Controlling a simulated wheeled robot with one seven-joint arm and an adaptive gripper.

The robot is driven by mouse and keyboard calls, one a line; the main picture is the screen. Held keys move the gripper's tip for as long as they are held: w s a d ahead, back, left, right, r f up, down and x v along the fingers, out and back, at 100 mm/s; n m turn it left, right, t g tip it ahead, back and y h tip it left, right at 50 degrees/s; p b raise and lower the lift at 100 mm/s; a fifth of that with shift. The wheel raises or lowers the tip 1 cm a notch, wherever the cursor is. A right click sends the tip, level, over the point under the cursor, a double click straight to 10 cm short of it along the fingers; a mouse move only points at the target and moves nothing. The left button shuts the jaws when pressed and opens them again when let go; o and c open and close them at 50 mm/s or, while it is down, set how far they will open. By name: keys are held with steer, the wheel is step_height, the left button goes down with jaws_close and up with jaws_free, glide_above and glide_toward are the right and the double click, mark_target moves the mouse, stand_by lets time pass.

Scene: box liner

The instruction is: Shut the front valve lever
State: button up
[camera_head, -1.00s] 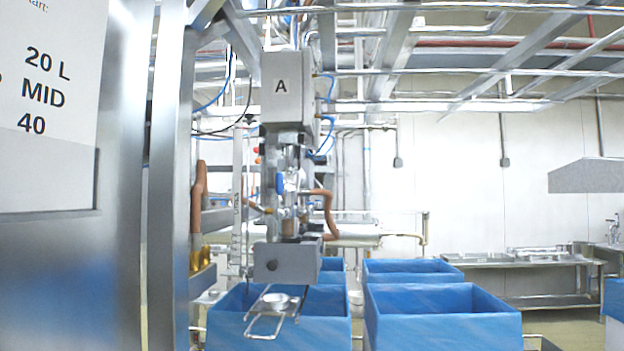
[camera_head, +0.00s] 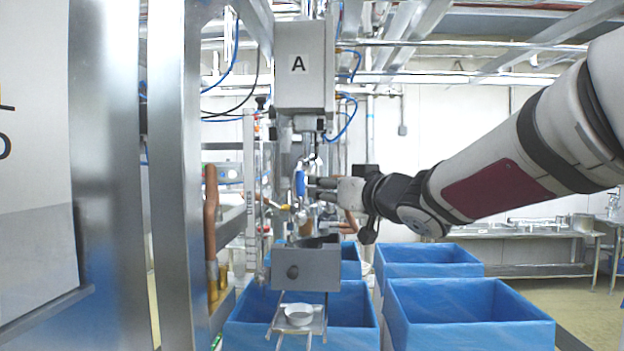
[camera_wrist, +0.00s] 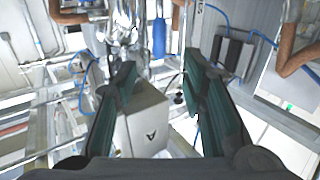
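A blue valve lever (camera_head: 300,183) hangs about upright on the metal valve assembly below a grey box marked A (camera_head: 304,68). It also shows in the wrist view as a blue handle (camera_wrist: 160,38) at the top centre, beyond the fingertips and between their lines. My gripper (camera_head: 322,188) has come in from the right and is close to the lever in the head view; I cannot tell whether it touches. In the wrist view my gripper (camera_wrist: 160,64) is open, its two dark fingers wide apart with nothing between the tips.
A grey block (camera_head: 306,270) and a small tray with a metal cup (camera_head: 299,315) are below the valve. Blue-lined boxes (camera_head: 470,315) stand beneath and to the right. A steel post (camera_head: 170,180) and a copper-coloured pipe (camera_head: 211,210) stand to the left.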

mark_target(302, 182)
steer(key=x, duration=1.2)
steer(key=shift+w, duration=0.2)
jaws_close()
